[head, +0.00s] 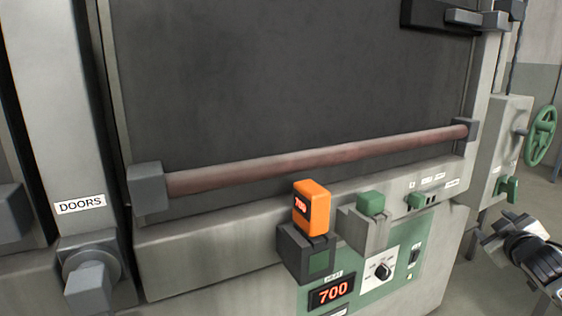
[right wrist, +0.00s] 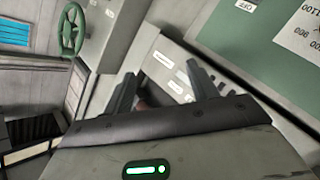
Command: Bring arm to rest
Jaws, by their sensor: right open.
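My right gripper (head: 498,234) is at the right edge of the head view, in front of and to the right of the furnace's control panel. In the right wrist view its two fingers (right wrist: 164,88) stand apart with nothing held between them. My right forearm runs out of the picture at the lower right. My left gripper is not in view.
A furnace door (head: 290,80) with a reddish handle bar (head: 320,158) fills the middle. An orange block (head: 312,208) marked 700 sits on a dark holder (head: 306,252). A green handwheel (head: 541,136) is at the right. Floor shows free around my right gripper.

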